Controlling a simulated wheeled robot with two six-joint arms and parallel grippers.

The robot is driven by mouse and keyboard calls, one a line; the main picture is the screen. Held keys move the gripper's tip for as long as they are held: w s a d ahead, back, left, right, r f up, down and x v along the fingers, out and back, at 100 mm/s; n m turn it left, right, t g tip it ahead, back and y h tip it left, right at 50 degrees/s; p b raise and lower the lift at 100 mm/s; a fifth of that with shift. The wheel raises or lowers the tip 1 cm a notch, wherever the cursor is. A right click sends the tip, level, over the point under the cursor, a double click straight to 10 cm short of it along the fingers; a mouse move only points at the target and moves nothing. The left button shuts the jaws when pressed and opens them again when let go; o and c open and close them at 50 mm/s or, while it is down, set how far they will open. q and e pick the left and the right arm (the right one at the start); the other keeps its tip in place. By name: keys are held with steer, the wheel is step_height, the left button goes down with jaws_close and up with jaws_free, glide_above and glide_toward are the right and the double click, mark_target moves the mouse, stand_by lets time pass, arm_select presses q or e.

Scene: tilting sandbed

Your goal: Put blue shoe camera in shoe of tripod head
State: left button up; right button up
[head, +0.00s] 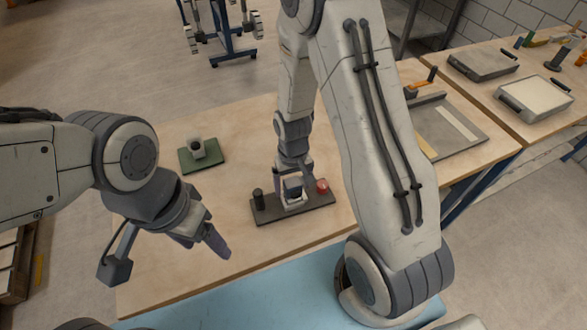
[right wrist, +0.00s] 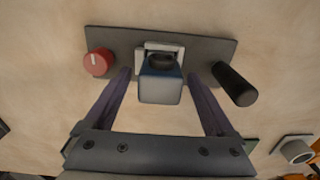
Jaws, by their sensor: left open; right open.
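The blue camera (head: 293,186) is at the white shoe (head: 295,204) of the dark tripod head plate (head: 262,216). In the right wrist view the camera (right wrist: 160,90) is a pale block with blue edges and a dark round lens. It overlaps the white shoe (right wrist: 172,46), so I cannot tell whether it is fully seated. My right gripper (head: 295,178) is open, with its fingers on either side of the camera and gaps showing in the wrist view. My left gripper (head: 206,246) is open and empty, left of the plate near the front table edge.
The plate carries a red knob (head: 322,186) and a black handle (head: 258,199). A second, grey camera (head: 196,148) stands on a green mat (head: 215,160) at left. A grey tray (head: 470,146) lies at right. Bare wood lies between mat and plate.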

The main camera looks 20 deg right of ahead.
step_height(320, 180, up, 10)
steer(key=shift+a+f, duration=0.1)
steer(key=s+a+r+n, duration=0.4)
steer(key=s+a+r, duration=0.1)
steer(key=s, duration=0.4)
steer(key=s+a+r+n+y, duration=0.1)
steer(key=s+a+r+n, duration=0.2)
steer(key=s+a+r, duration=0.2)
steer(key=s+a, duration=0.2)
steer(key=s, duration=0.2)
steer(key=shift+r+n, duration=0.3)
steer(key=shift+n, duration=0.1)
